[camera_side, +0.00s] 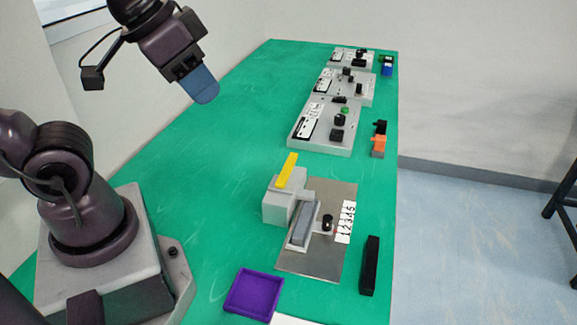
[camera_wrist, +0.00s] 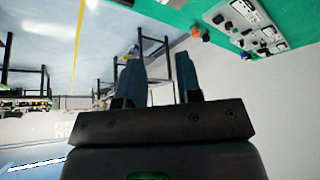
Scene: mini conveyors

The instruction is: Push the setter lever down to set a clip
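The setter is a grey block (camera_side: 280,208) with a yellow lever (camera_side: 287,170) on its top, tilted upward. I cannot make out a clip. My gripper (camera_side: 204,88) hangs high above the table, up and to the left of the lever, touching nothing. In the wrist view my gripper (camera_wrist: 158,72) has its two blue fingers apart with nothing between them. The setter does not show there.
A purple tray (camera_side: 253,293) and a black bar (camera_side: 370,265) lie near the plate. Number labels (camera_side: 345,222) sit at its right edge. Several control boxes (camera_side: 325,127) stand farther back, with an orange block (camera_side: 378,146) beside them. The table's left part is clear.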

